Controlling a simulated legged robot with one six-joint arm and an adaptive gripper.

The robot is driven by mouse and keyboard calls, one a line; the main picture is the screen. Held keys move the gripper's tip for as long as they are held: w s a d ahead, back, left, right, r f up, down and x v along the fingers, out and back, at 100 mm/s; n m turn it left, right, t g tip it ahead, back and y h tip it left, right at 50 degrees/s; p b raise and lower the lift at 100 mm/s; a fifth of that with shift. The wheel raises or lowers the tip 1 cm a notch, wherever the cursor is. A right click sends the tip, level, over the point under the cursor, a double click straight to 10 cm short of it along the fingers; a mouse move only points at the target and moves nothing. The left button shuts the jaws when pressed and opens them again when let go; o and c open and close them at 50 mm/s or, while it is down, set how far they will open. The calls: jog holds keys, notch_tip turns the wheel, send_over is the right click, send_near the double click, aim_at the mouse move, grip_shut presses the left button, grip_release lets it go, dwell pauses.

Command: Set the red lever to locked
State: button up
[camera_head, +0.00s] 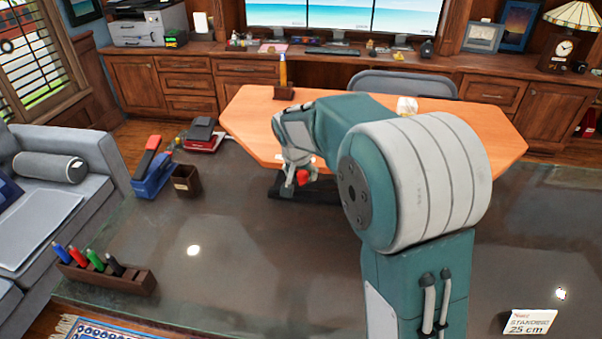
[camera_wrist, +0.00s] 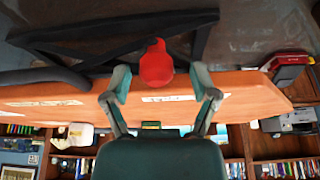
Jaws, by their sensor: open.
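The red lever (camera_head: 302,177) shows as a small red knob by the near edge of the wooden desk, partly hidden by my gripper. In the wrist view the red lever (camera_wrist: 157,64) is a rounded red knob in front of the desk's edge, close to dark crossed supports. My gripper (camera_wrist: 160,76) is open, with one finger on each side of the knob in the picture. Gaps show between knob and fingers, and I cannot tell the depth between them. In the head view my gripper (camera_head: 296,164) is small and partly hidden by my arm.
The orange-brown desk (camera_head: 255,118) has pale labels (camera_wrist: 168,98) on its edge, too small to read. A dark glossy surface (camera_head: 260,250) spreads in front. A blue-and-red stapler (camera_head: 152,170), a brown cup (camera_head: 186,182) and a marker holder (camera_head: 105,278) stand left.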

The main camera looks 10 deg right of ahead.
jog(key=shift+d+f, duration=0.1)
grip_shut()
dwell(0.3)
jog(key=shift+w+a+m+g+h, duration=0.1)
jog(key=shift+a+m+g+h, duration=0.3)
jog(key=shift+a+m, duration=0.8)
jog(key=shift+w+a+m+g+h, duration=0.1)
jog(key=shift+a+m+g+h, duration=0.35)
jog(key=shift+m, duration=1.15)
jog(key=shift+a+m+g+h, duration=0.15)
jog(key=shift+a+m+g, duration=0.3)
jog(key=shift+a+m, duration=0.9)
jog(key=shift+d, duration=0.1)
